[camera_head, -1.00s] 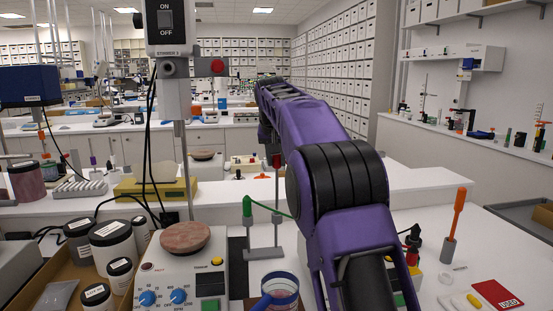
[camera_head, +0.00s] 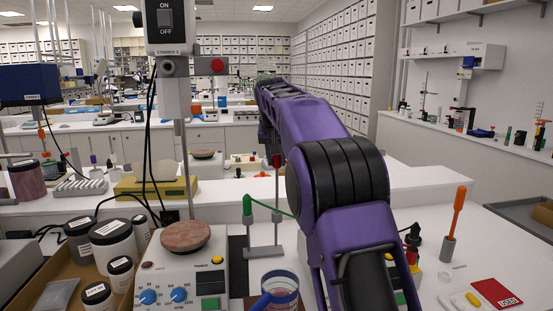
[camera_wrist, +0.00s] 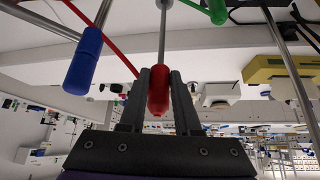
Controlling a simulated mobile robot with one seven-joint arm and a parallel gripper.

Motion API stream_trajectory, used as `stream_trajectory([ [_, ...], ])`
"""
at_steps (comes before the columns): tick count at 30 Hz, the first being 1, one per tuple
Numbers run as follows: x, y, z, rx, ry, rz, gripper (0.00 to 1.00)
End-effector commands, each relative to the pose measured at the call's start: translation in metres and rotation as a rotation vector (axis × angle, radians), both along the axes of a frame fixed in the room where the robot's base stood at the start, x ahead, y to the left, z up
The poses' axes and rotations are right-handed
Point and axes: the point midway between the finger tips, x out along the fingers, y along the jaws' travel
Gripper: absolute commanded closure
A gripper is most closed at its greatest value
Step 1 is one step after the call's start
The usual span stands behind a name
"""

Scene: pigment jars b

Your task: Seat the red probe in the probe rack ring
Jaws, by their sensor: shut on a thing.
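The red probe (camera_wrist: 158,88) has a red handle and a thin metal shaft. In the wrist view my gripper (camera_wrist: 160,80) is shut on the handle, one dark finger on each side. In the head view the red handle (camera_head: 276,160) shows left of my purple arm, with the shaft running down toward the probe rack (camera_head: 264,252). The rack has a grey holder (camera_head: 277,218) below the shaft; I cannot tell whether the tip is inside its ring. A green probe (camera_head: 247,206) stands in the holder to the left. It also shows in the wrist view (camera_wrist: 217,12).
A blue-handled probe (camera_wrist: 83,60) is near my gripper in the wrist view. A hotplate stirrer (camera_head: 185,278) and a blue-rimmed beaker (camera_head: 281,288) stand close to the rack. Jars (camera_head: 112,240) fill a box at left. An orange tool (camera_head: 457,212) stands upright at right.

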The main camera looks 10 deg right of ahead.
Motion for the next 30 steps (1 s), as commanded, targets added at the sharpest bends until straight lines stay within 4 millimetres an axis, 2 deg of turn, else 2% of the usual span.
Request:
stream_trajectory([
  [30,0.000,0.000,-0.026,0.000,-0.001,0.000,1.00],
])
